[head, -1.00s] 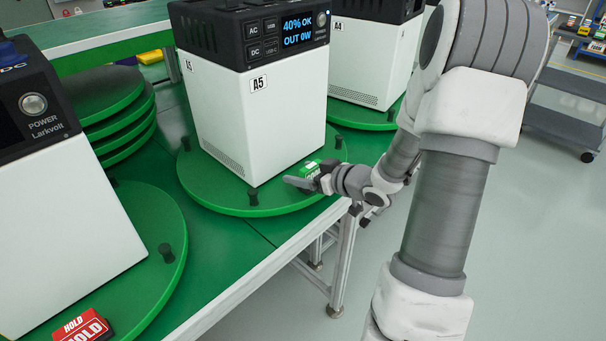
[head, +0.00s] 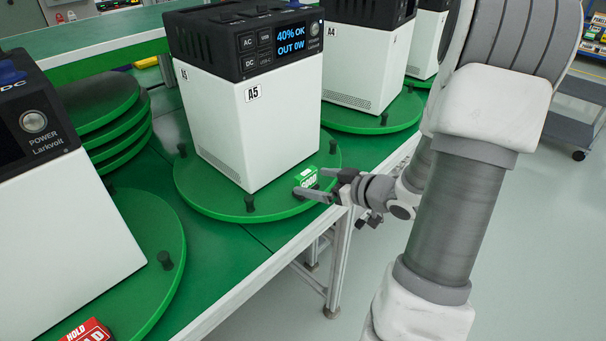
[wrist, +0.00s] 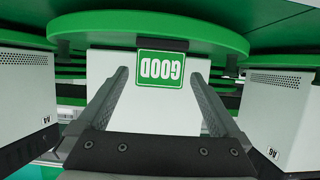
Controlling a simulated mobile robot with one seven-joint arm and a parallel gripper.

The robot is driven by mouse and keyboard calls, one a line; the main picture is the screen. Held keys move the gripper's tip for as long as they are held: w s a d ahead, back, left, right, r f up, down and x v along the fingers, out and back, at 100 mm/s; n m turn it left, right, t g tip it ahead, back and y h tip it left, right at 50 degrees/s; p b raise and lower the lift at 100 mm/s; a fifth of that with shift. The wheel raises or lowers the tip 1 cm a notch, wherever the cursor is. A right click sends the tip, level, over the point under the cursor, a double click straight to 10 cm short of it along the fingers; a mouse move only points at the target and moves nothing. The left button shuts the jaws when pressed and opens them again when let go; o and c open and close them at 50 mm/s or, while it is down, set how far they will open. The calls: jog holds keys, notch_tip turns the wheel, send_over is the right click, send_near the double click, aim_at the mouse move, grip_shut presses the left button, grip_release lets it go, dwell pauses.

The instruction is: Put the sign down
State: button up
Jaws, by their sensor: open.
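The green sign marked GOOD (head: 306,178) stands on the green turntable (head: 218,200), at the front right edge beside the white power unit labelled A5 (head: 285,120). In the wrist view the sign (wrist: 160,69) appears upside down, in front of the unit's white wall. My gripper (head: 315,184) is open, reaching in from the right at the turntable's rim. In the wrist view its two fingers (wrist: 160,78) are spread wide, with a clear gap on either side of the sign. The sign's base is hard to make out.
Unit A4 (head: 350,70) stands behind to the right. Short dark pegs (head: 250,203) rise from the turntables.

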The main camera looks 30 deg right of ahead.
jog(key=p+v, duration=0.1)
jog(key=v, duration=0.4)
jog(key=shift+s, duration=0.15)
